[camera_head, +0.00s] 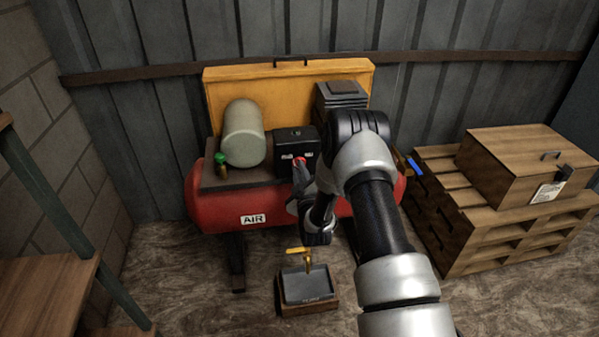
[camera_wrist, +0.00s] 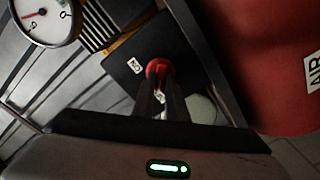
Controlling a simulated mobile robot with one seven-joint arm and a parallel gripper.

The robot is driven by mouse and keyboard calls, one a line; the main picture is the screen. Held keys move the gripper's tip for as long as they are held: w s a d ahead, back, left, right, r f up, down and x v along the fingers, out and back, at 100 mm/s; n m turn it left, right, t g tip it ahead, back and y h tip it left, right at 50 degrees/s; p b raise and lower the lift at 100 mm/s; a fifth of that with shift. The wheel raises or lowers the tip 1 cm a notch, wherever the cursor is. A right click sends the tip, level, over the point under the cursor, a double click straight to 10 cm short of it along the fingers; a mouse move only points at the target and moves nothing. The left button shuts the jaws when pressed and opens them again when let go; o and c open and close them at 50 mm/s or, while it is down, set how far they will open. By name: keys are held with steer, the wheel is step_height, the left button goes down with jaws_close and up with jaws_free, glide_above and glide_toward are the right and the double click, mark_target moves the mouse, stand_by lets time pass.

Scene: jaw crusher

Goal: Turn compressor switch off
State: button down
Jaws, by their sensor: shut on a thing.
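The air compressor (camera_head: 225,212) has a red tank marked AIR and stands against the back wall. On it is a black switch box (camera_head: 282,142) with white labels and a red switch knob (camera_head: 299,160) on its front. In the wrist view the box (camera_wrist: 185,55) carries a white label (camera_wrist: 134,66) beside the red knob (camera_wrist: 158,66). My gripper (camera_wrist: 160,82) is shut on the red knob, its fingers covering part of it. In the head view my gripper (camera_head: 300,175) meets the front of the box. The knob's exact angle is hard to tell.
A round gauge (camera_wrist: 42,15) is close by in the wrist view. A green-capped fitting (camera_head: 221,164) and grey cylinder (camera_head: 243,133) sit left on the compressor. A tray with a yellow tap (camera_head: 310,285) is on the floor. Pallets (camera_head: 470,225) with a wooden box (camera_head: 525,165) stand right.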

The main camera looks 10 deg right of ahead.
steer(key=shift+d, duration=0.1)
steer(key=c, duration=1.8)
jaws_free()
steer(key=shift+o, duration=0.2)
steer(key=s+p, duration=0.2)
steer(key=s, duration=1.5)
steer(key=shift+s, duration=0.25)
